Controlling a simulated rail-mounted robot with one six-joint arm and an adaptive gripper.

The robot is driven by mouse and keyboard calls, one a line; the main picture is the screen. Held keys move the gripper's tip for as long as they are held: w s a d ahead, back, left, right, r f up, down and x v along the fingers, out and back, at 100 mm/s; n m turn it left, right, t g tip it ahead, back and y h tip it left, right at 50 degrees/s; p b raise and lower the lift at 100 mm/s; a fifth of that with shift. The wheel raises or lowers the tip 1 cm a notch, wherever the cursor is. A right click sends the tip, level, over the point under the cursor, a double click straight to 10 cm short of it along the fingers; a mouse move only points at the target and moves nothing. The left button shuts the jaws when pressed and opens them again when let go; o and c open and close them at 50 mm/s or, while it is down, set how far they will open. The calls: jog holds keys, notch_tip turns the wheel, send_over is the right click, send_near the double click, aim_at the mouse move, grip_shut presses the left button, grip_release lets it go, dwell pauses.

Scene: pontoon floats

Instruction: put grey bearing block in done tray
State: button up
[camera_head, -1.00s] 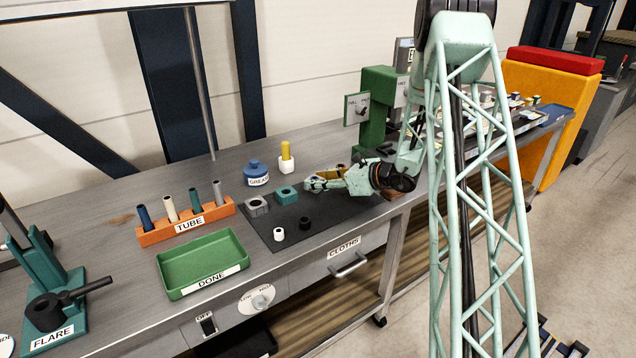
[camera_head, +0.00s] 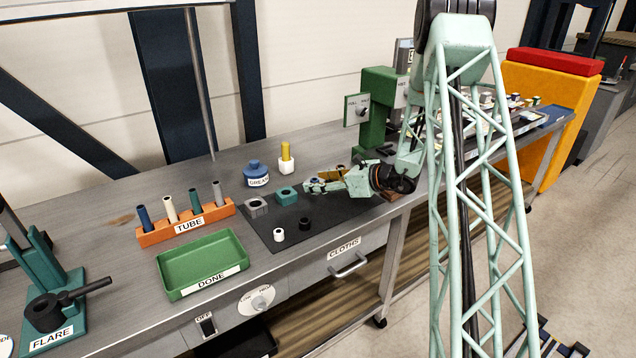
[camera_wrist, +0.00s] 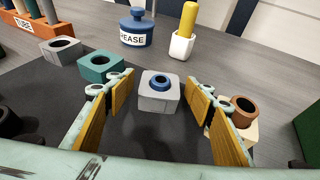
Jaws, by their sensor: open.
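My gripper (camera_head: 318,184) is open and empty, low over the far right part of the dark mat. In the wrist view, a light grey block with a blue bush in its bore (camera_wrist: 160,104) sits between and slightly beyond the spread fingers, with gaps on both sides. A second grey block (camera_head: 257,206), with an empty hole, stands at the mat's left; it also shows in the wrist view (camera_wrist: 62,52). A teal block (camera_head: 287,195) stands between it and my gripper. The green DONE tray (camera_head: 203,264) lies empty left of the mat.
A pale block with a brown bush (camera_wrist: 240,121) stands partly hidden behind the right finger. A white bush (camera_head: 278,234) and black bush (camera_head: 305,224) stand on the mat's front.

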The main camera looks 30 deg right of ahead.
jog(key=shift+r, duration=0.1)
jog(key=shift+s+d+r, duration=0.1)
jog(key=shift+s, duration=0.05)
jog(key=p+v, duration=0.2)
jog(key=v, duration=0.9)
jog(key=shift+s+d, duration=0.15)
jog(key=shift+s, duration=0.1)
jog(key=shift+r, duration=0.15)
dwell(0.3)
